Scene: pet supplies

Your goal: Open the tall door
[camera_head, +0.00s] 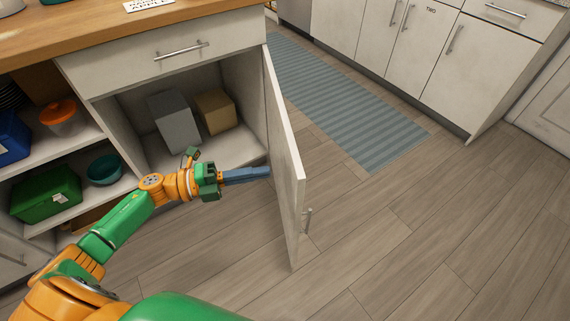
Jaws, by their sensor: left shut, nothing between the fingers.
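A white cabinet door (283,150) under the wooden counter stands open, swung out well away from the cabinet front. Its metal handle (307,220) is on the outer face, near the free edge. My left gripper (262,173) is shut and empty, with its blue fingers pointing right at the inner face of this door. The fingertips are at or very close to that face; I cannot tell whether they touch. My right gripper is not in view.
The open compartment holds a grey box (174,122) and a tan box (215,111). Shelves at left hold an orange-lidded bowl (61,117), a teal bowl (105,169) and a green container (46,194). A closed drawer (165,50) sits above. The wooden floor (400,240) right of the door is clear.

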